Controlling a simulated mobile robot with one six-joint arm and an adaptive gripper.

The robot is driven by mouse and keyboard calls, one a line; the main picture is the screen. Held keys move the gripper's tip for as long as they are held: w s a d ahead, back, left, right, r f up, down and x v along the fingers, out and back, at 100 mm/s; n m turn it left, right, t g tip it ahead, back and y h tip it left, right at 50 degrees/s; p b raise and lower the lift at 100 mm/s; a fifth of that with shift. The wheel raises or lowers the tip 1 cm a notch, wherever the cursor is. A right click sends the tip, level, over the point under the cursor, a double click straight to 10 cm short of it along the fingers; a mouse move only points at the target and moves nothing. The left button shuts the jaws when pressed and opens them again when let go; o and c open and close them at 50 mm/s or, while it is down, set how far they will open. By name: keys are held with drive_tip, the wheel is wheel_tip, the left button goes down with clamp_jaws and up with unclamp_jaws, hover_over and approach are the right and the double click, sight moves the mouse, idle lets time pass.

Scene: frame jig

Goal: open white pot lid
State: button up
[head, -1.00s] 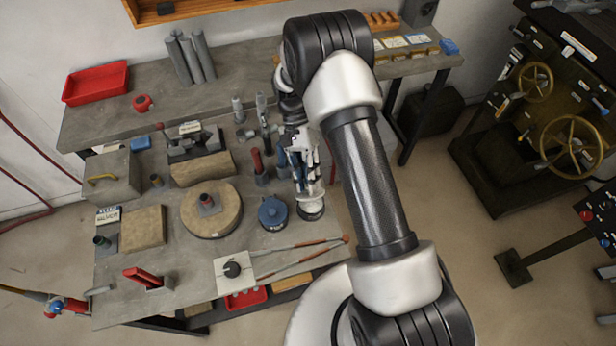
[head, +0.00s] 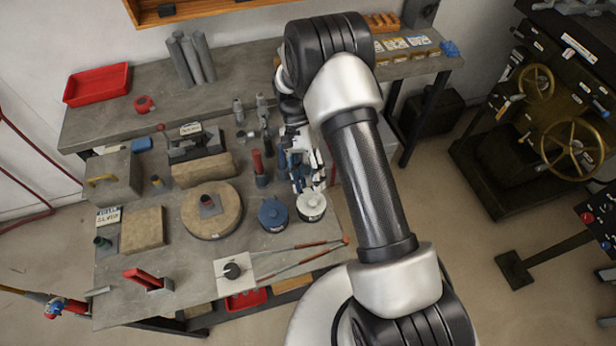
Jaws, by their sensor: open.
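The white pot (head: 311,206) stands near the right edge of the workbench, with a white top over a darker body. Its top looks seated, though the far side is partly covered by my gripper. My gripper (head: 306,186) is open and points down just behind and above the white pot. The view is too small to tell whether a fingertip touches the lid. A blue pot (head: 273,214) with a blue lid stands close to the left of the white pot.
A round wooden block (head: 228,222) lies left of the blue pot. Long red-handled tongs (head: 300,255) lie in front of the pots. A red upright handle (head: 257,162) and grey fittings stand behind.

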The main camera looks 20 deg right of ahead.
drive_tip(key=v, duration=1.2)
drive_tip(key=shift+r, duration=0.1)
drive_tip(key=s+r+n+t+b, duration=0.1)
drive_tip(key=s+r+n+t, duration=0.15)
drive_tip(key=s+r, duration=0.45)
drive_tip(key=s+r+n+t+b, duration=0.1)
drive_tip(key=s+r+n+t, duration=0.2)
drive_tip(key=r, duration=0.8)
drive_tip(key=s+f+n+t+b, duration=0.1)
drive_tip(key=s+n+t, duration=0.2)
drive_tip(key=s+t, duration=0.4)
drive_tip(key=s, duration=0.9)
drive_tip(key=shift+d+f, duration=0.2)
drive_tip(key=shift+f, duration=0.05)
drive_tip(key=shift+n, duration=0.25)
